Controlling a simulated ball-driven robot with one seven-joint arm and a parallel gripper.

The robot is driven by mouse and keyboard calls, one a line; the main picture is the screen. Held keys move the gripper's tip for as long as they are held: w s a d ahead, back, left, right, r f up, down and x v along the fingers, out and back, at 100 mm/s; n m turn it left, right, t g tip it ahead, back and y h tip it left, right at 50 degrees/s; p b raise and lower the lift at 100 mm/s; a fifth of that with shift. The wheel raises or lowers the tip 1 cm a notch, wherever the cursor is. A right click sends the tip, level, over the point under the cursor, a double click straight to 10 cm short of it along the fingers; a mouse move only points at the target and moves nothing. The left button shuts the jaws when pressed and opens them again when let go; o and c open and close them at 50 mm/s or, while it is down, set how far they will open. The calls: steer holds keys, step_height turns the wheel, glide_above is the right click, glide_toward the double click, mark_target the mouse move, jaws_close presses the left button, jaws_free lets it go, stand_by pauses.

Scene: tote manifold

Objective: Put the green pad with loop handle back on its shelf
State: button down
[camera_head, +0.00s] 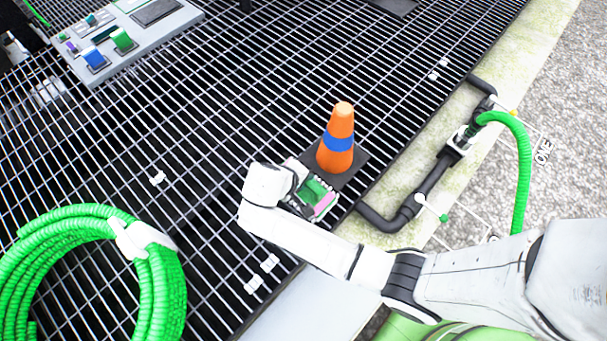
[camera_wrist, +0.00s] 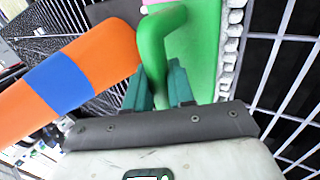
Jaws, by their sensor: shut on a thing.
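The green pad with loop handle (camera_head: 313,189) shows at the far end of my white arm in the head view, beside the base of an orange cone. In the wrist view the pad (camera_wrist: 204,70) is a flat green piece, and its thick loop handle (camera_wrist: 158,38) rises between my teal fingers. My gripper (camera_wrist: 157,85) is shut on this handle; its fingers are mostly hidden by my arm in the head view. A pink patch (camera_head: 325,204) lies at the pad's edge. I cannot make out which surface is its shelf.
An orange cone (camera_head: 340,125) with a blue band stands close to my gripper. A grey tray (camera_head: 150,42) with colored pieces lies at upper left on the grating. A green hose coil (camera_head: 75,222) is at lower left. Black pipes (camera_head: 430,185) run along the right edge.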

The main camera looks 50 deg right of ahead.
steer(key=shift+f, duration=0.6)
steer(key=shift+f, duration=0.2)
steer(key=c, duration=1)
jaws_free()
steer(key=shift+o, duration=0.2)
steer(key=shift+r, duration=0.1)
